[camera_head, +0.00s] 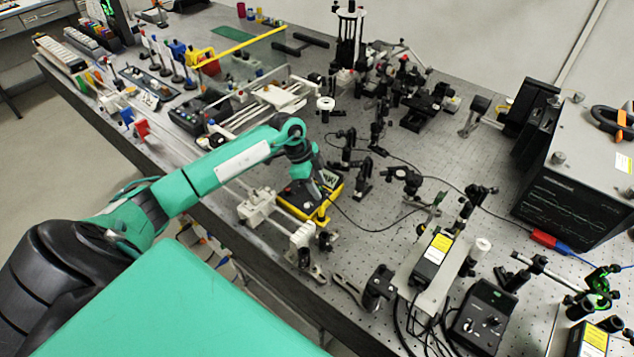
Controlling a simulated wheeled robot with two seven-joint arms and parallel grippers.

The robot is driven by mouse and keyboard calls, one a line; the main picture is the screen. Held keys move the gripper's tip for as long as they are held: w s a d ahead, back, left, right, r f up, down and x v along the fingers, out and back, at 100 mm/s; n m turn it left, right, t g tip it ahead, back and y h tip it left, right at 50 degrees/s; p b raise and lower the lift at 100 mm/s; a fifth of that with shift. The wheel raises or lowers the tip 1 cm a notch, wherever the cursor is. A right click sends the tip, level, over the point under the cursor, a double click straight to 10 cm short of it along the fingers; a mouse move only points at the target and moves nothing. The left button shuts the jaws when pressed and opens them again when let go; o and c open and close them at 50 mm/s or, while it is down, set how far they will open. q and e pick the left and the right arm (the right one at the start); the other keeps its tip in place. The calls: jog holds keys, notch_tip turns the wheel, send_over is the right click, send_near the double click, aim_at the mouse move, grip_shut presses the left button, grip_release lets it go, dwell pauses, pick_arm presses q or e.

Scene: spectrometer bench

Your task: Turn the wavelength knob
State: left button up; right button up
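My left arm reaches in from the left over the bench's near edge. Its wrist bends down, and my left gripper (307,178) is over a dark, yellow-edged meter (325,208). The wrist covers part of this meter, and the fingertips are too small and dark to tell open from shut. I cannot pick out a wavelength knob for certain; any knob on the meter may be hidden by the gripper. A black control box (482,318) with small knobs on its face stands at the lower right, apart from the gripper. My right gripper does not show.
White-ended rail parts (257,207) stand beside the meter. Black optics posts (377,130) crowd the area behind it. A yellow-labelled box (433,257) and loose cables lie to the right. A large dark instrument (575,185) stands at far right. Perforated bench top shows between the posts.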

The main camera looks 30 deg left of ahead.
pick_arm(q)
jog(key=shift+c, duration=0.9)
grip_shut()
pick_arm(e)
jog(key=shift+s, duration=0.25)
